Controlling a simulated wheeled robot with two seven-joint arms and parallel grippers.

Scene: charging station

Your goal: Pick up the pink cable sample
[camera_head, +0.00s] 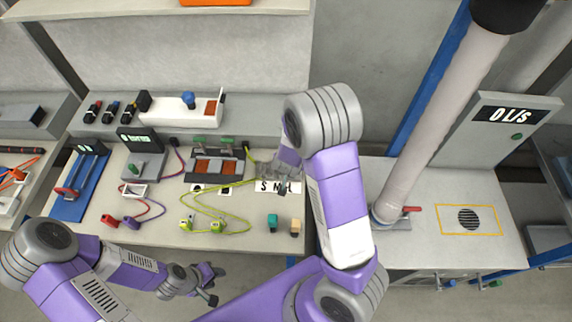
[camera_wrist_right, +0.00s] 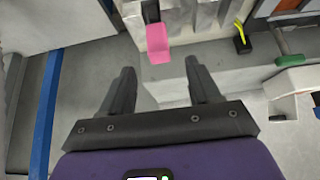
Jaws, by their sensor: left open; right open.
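The pink cable sample (camera_wrist_right: 158,42) shows in the right wrist view as a pink block below a dark part, at the front of a pale grey holder. My right gripper (camera_wrist_right: 160,66) is open, and the pink block lies just beyond the gap between its fingertips. It looks apart from both fingers. In the head view I cannot make out the pink sample; my right arm covers part of that area. My right gripper (camera_head: 283,188) is partly seen there beside the S M L label (camera_head: 276,187). My left gripper (camera_head: 214,285) is open and empty before the table's front edge.
Teal (camera_head: 272,222) and tan (camera_head: 295,227) pieces stand near the table's (camera_head: 150,212) front right. Yellow-green cables (camera_head: 218,225) and a purple cable (camera_head: 130,222) lie left of them. A thick grey pipe (camera_head: 440,120) rises at right.

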